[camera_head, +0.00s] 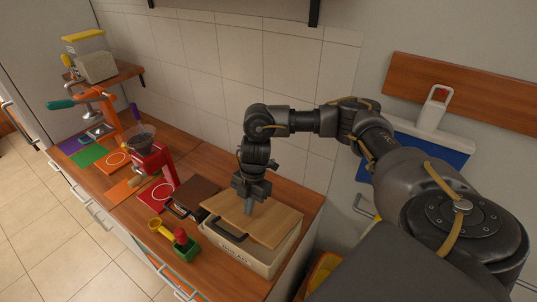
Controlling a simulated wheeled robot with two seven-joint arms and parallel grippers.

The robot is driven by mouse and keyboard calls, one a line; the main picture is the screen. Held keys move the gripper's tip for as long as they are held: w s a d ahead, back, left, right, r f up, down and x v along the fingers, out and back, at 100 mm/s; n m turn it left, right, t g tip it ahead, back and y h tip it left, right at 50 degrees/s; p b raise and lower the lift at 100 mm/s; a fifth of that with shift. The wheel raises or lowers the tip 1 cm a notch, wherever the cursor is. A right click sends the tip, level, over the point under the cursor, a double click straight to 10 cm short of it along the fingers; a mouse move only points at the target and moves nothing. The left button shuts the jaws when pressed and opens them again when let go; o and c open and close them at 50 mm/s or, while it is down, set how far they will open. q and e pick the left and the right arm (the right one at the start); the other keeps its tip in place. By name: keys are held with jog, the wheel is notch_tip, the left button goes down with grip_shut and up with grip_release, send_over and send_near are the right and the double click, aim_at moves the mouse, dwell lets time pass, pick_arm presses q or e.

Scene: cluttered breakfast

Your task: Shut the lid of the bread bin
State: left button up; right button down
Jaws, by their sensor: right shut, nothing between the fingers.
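The bread bin (262,258) is a cream box with lettering on its front, at the right end of the wooden counter. Its wooden lid (275,222) lies flat or nearly flat over the top; I cannot tell whether a small gap remains along the front edge. A dark handle (224,229) is at the lid's front left. My right gripper (248,208) is shut and empty, pointing down at the middle of the lid. Its fingertips are at or just above the wood; contact is unclear. My left gripper is out of view.
Left of the bin are a dark brown board or box (194,194), a green container (187,250) with a red top, and a yellow scoop (160,227). A red grinder (152,165) stands further left. The tiled wall is behind.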

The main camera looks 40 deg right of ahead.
jog(key=shift+s+a+f+b, duration=0.1)
jog(key=shift+a+f+b, duration=0.2)
jog(key=shift+f, duration=0.3)
jog(key=shift+s+a+f+b, duration=0.15)
jog(key=shift+a+f, duration=0.15)
jog(key=shift+f, duration=0.25)
jog(key=shift+b+x, duration=0.65)
jog(key=shift+x, duration=0.65)
jog(key=shift+a, duration=0.15)
